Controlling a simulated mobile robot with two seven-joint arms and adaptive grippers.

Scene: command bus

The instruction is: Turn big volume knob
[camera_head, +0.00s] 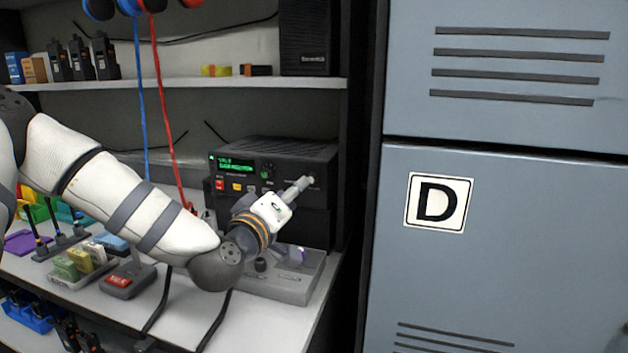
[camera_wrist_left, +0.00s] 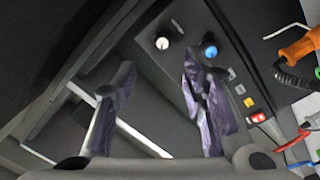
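A black radio unit (camera_head: 275,158) with a green display stands on the shelf counter in the head view. In the left wrist view its panel carries a white-topped knob (camera_wrist_left: 162,43) and a blue-topped knob (camera_wrist_left: 210,50). No label shows which is the volume knob. My left gripper (camera_head: 302,184) is at the right part of the radio's front, by a pale knob (camera_head: 311,180). In the wrist view my left gripper (camera_wrist_left: 160,82) has its fingers wide apart, with nothing between them. The white knob lies beyond the gap; the blue knob is beyond the right finger. My right gripper is out of view.
Coloured buttons (camera_wrist_left: 249,102) sit beside the right finger in the wrist view. A grey console (camera_head: 285,280) lies below my left wrist. Blue (camera_head: 140,90) and red cables (camera_head: 160,90) hang behind my arm. A grey locker marked D (camera_head: 500,220) stands to the right.

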